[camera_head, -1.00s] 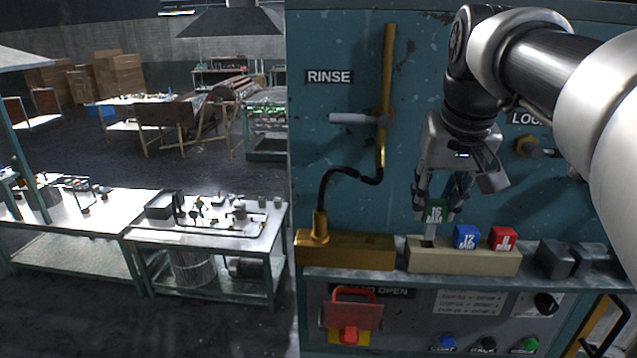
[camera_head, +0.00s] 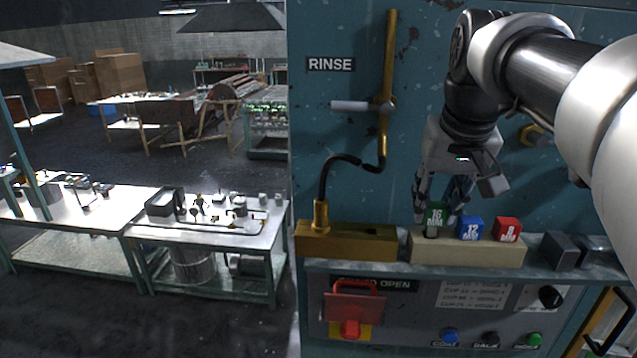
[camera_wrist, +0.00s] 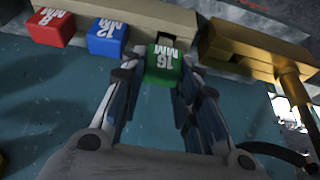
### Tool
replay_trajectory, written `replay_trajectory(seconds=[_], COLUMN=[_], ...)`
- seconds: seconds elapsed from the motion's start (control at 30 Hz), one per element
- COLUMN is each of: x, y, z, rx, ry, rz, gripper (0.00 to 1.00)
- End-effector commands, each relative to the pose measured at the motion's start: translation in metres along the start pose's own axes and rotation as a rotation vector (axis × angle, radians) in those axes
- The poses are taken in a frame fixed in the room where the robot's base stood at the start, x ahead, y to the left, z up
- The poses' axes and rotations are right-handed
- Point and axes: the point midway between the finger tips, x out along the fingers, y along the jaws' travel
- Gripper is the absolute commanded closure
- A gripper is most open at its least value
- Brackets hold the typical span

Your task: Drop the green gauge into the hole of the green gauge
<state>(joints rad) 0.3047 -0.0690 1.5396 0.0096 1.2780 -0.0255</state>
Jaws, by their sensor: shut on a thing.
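The green gauge (camera_head: 436,212), marked 16 MM, is upright between the fingers of my gripper (camera_head: 442,206), above the left end of the pale gauge block (camera_head: 466,251). In the wrist view the green gauge (camera_wrist: 164,66) sits between both fingertips (camera_wrist: 164,74). The gripper is shut on it. I cannot tell whether the gauge's lower end is inside the hole. The blue 12 MM gauge (camera_head: 470,229) and the red 8 MM gauge (camera_head: 507,230) sit in the same block.
A brass block (camera_head: 345,243) with a rod and black hose stands left of the gauge block. Dark grey blocks (camera_head: 560,250) are to the right on the ledge. Below is a panel with a red handle (camera_head: 352,310) and buttons. The teal wall rises close behind.

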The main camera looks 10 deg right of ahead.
Motion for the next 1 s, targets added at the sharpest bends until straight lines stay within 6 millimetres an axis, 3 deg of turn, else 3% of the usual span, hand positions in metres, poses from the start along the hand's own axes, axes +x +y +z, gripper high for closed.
replay_trajectory(seconds=[0.9, 0.93, 1.0], x=[0.022, 0.021, 0.021], y=[0.0, 0.0, 0.0], z=[0.009, 0.009, 0.009], rx=[0.0, 0.0, 0.0], ry=[0.0, 0.0, 0.0], rz=[0.0, 0.0, 0.0], gripper=[0.98, 0.69, 0.64])
